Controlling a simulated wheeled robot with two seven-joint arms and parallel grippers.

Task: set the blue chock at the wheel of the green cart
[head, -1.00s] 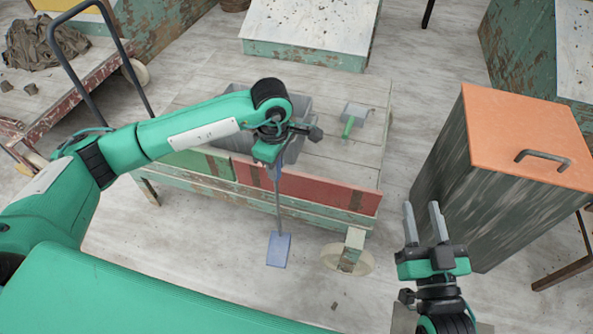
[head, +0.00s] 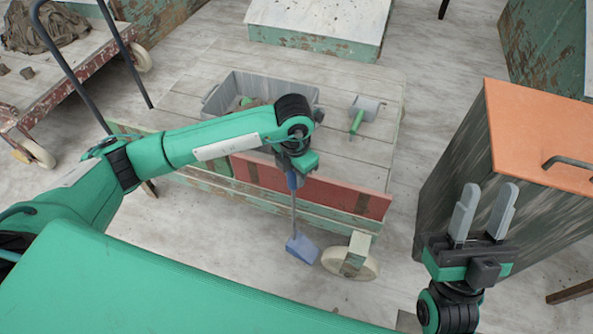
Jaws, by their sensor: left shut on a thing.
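The blue chock (head: 302,248) is a wedge on a long thin grey handle (head: 294,215). My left gripper (head: 292,178), partly hidden by its own wrist, is shut on the handle's blue upper end. The chock hangs low, tilted, just left of the front wheel (head: 350,263) of the green cart (head: 315,219). Its right edge comes close to the wheel's left rim; I cannot tell whether they touch or whether the chock rests on the floor. My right gripper (head: 484,212) is open and empty, in front of the dark bin.
On the cart's deck are a grey tub (head: 258,88) and a green-handled scraper (head: 362,113). A dark bin with an orange lid (head: 540,135) stands at right. A worn red cart (head: 60,98) stands at left. Bare floor lies around the wheel.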

